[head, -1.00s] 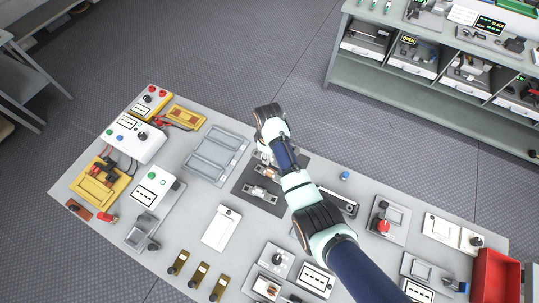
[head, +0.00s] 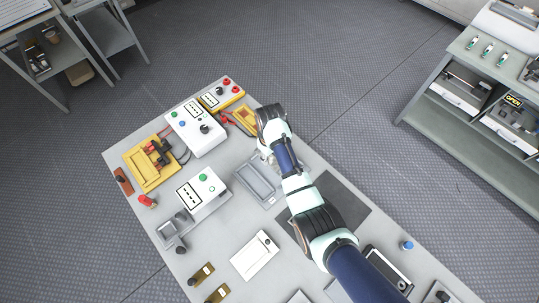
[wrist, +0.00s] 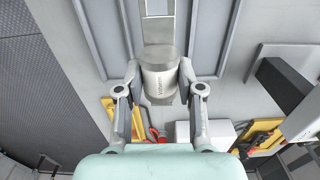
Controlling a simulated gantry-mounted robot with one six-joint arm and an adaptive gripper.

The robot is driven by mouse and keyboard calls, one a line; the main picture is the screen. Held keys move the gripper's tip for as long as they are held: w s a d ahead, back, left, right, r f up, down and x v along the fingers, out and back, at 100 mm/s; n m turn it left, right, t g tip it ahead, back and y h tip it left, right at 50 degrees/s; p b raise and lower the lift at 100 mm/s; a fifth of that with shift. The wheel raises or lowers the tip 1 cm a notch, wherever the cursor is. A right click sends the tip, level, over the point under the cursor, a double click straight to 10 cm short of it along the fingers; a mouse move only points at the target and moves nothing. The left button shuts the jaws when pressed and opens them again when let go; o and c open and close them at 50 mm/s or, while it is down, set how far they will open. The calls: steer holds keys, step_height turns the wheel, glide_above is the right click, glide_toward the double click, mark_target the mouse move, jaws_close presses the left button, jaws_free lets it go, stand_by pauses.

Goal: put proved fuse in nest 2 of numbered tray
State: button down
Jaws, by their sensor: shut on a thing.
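My gripper (wrist: 159,88) is shut on a grey cylindrical fuse (wrist: 160,70) with small print on its body. In the wrist view the fuse sits between the two fingertips, with a flat metal strip showing beyond it. The grey numbered tray (wrist: 208,40) lies below and beyond the fuse, with recessed nests. In the head view, the tray (head: 243,191) is partly covered by my arm, and my gripper (head: 267,157) is over its far end. I cannot read nest numbers or tell whether the fuse touches the tray.
A dark mat (head: 352,196) lies to the right of the tray, partly behind my arm. A white test box (head: 195,133) and yellow fixtures (head: 150,172) stand at the left. A white plate (head: 255,255) lies in front. The floor beyond the table is clear.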

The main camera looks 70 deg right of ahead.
steer(key=b, duration=0.6)
glide_above(270, 170)
steer(key=shift+w+d+f, duration=0.1)
steer(key=shift+f, duration=3)
steer(key=shift+f+b, duration=0.4)
steer(key=shift+f, duration=0.35)
steer(key=c, duration=0.7)
jaws_free()
steer(key=shift+o, duration=0.2)
step_height(270, 170, up, 8)
steer(key=shift+f, duration=0.2)
